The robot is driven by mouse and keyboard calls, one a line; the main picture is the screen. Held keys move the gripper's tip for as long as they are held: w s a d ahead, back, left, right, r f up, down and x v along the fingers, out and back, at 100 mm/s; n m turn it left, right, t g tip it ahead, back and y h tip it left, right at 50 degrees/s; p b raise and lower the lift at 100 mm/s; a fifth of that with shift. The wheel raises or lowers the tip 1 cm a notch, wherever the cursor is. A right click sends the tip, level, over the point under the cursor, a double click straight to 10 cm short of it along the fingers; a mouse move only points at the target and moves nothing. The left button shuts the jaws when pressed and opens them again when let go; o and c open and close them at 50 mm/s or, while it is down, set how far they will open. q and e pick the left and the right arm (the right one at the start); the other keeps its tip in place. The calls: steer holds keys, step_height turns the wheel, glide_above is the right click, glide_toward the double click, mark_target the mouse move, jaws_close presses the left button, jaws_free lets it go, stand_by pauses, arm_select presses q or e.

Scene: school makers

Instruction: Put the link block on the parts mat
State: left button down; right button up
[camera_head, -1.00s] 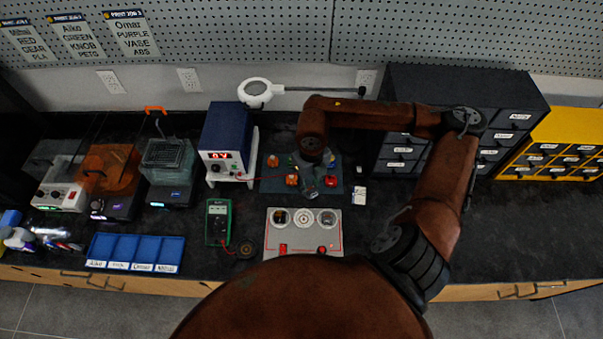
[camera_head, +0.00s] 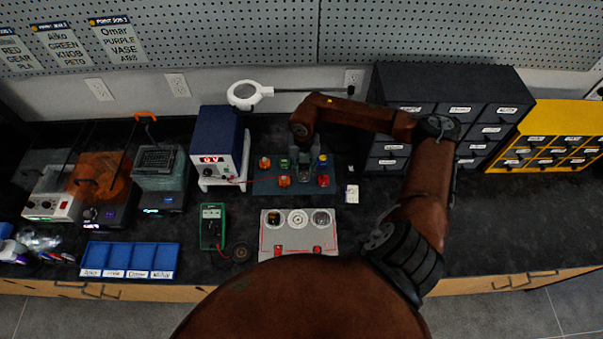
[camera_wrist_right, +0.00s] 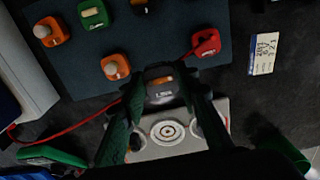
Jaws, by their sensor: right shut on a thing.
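The link block (camera_wrist_right: 160,84) is a dark grey block with a tan piece on top and a small white label, which is too small to read surely. It sits between the fingers of my right gripper (camera_wrist_right: 163,92), which is shut on it. In the head view my right gripper (camera_head: 304,170) hangs over the parts mat and mostly hides the block. The parts mat (camera_head: 264,187) is a dark blue-grey sheet, also in the wrist view (camera_wrist_right: 82,72). The height of the block above it is hard to tell. My left gripper is not in view.
A light panel with three round fittings (camera_head: 298,247) lies in front.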

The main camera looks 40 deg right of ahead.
mark_target(302, 174)
steer(key=w+f, duration=0.1)
steer(key=w+d+f, duration=0.1)
steer(key=f, duration=0.1)
steer(key=shift+w+d+f, duration=0.15)
steer(key=shift+w+f, duration=0.1)
steer(key=shift+w, duration=0.05)
steer(key=shift+f, duration=1.4)
steer(key=o, duration=1)
steer(key=shift+f, duration=0.15)
steer(key=shift+c, duration=0.2)
step_height(302, 174, up, 12)
steer(key=shift+r, duration=0.2)
